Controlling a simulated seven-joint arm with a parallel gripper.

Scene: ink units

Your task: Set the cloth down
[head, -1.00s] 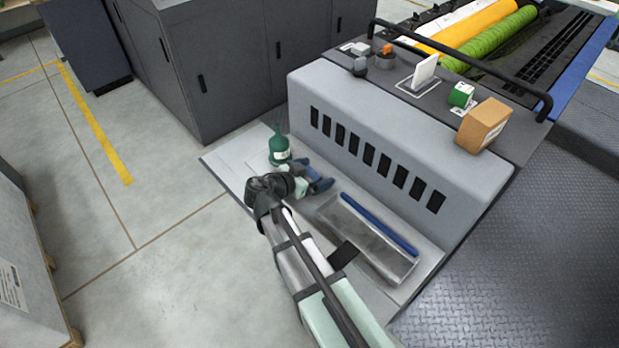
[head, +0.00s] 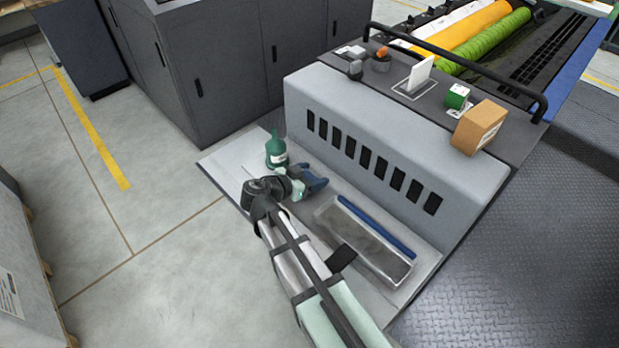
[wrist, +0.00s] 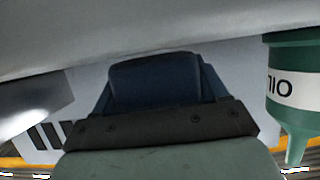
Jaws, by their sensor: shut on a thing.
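My gripper (head: 312,184) is low over the light grey ledge, beside the green oil bottle (head: 276,152) and in front of the machine's slotted panel. It is shut on a dark blue thing that seems to be the cloth, seen in the wrist view (wrist: 155,80) just past the dark plate with screws. Cloth and blue fingers are hard to tell apart, and I cannot tell whether it touches the ledge. The bottle shows upside down at the right of the wrist view (wrist: 292,90).
The grey machine (head: 345,103) rises behind the ledge. On its top stand a cardboard box (head: 478,127), a small green box (head: 456,96) and a white card (head: 420,73). Grey cabinets (head: 230,85) stand behind. The floor left of the ledge is open.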

